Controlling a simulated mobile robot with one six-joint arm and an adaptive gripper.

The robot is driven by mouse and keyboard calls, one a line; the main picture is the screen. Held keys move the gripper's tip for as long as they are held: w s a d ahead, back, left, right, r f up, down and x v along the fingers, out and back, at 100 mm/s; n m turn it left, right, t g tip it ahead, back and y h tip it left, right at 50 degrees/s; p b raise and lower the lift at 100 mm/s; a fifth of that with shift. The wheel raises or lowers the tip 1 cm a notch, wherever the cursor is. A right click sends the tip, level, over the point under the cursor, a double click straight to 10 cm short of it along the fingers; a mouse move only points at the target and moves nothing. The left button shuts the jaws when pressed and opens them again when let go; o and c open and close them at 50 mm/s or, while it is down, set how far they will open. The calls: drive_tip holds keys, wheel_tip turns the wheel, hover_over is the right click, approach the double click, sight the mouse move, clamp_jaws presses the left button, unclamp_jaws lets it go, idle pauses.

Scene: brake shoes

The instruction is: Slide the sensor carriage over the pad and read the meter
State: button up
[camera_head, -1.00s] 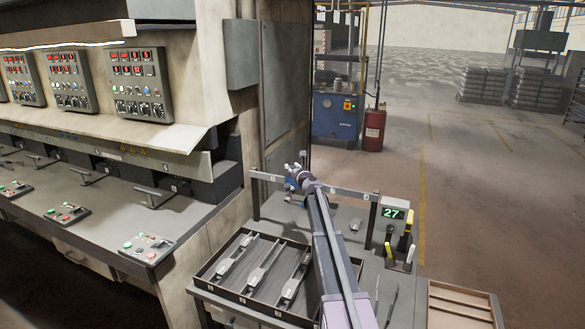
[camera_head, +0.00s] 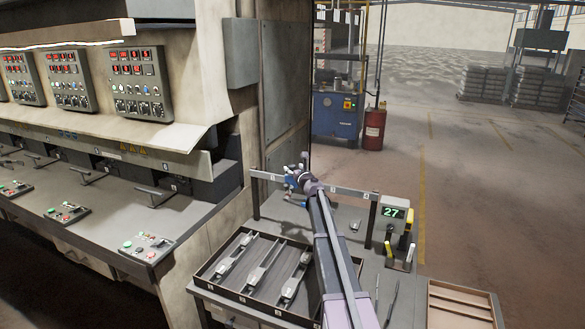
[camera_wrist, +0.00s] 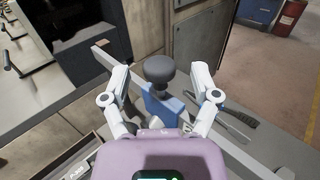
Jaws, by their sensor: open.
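The sensor carriage (camera_wrist: 163,108) is a blue block topped by a dark round knob (camera_wrist: 160,68), seen in the wrist view on a pale rail (camera_wrist: 112,62). My gripper (camera_wrist: 160,76) is open, with one white finger on each side of the knob and visible gaps between. In the head view my gripper (camera_head: 297,174) is at the rail (camera_head: 340,190), left of its middle, and largely covers the carriage. The meter (camera_head: 394,212) shows a green 27 at the rail's right end. I cannot clearly pick out the pad.
A dark tray (camera_head: 212,272) with several metal brake shoes (camera_head: 264,264) lies at the bench front. A small part (camera_head: 355,225) lies behind the tray. Yellow- and white-handled levers (camera_head: 402,252) and a wooden box (camera_head: 460,305) stand right.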

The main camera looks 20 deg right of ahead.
drive_tip(key=s, duration=1)
drive_tip(key=shift+d, duration=0.15)
drive_tip(key=s+a+f+n+g+y, duration=0.3)
drive_tip(key=s+a+f+n+g, duration=0.15)
drive_tip(key=s+a+n, duration=0.5)
drive_tip(key=s+a+f+n+g+y, duration=0.35)
drive_tip(key=s+a+f+n, duration=0.25)
drive_tip(key=a+n, duration=0.6)
drive_tip(key=s+a+f+n+g+h, duration=0.1)
drive_tip(key=s+f+n+g+h, duration=0.1)
drive_tip(key=s, duration=0.6)
drive_tip(key=s+a+f+n+g+h, duration=0.1)
drive_tip(key=s+f+n+g+h, duration=0.1)
drive_tip(key=s+n, duration=0.5)
drive_tip(key=s+f+n+g+h, duration=0.3)
drive_tip(key=s+f+n+g, duration=0.1)
drive_tip(key=s, duration=0.5)
drive_tip(key=shift+a+n+g, duration=0.4)
drive_tip(key=shift+n+g, duration=0.15)
drive_tip(key=shift+g, duration=0.45)
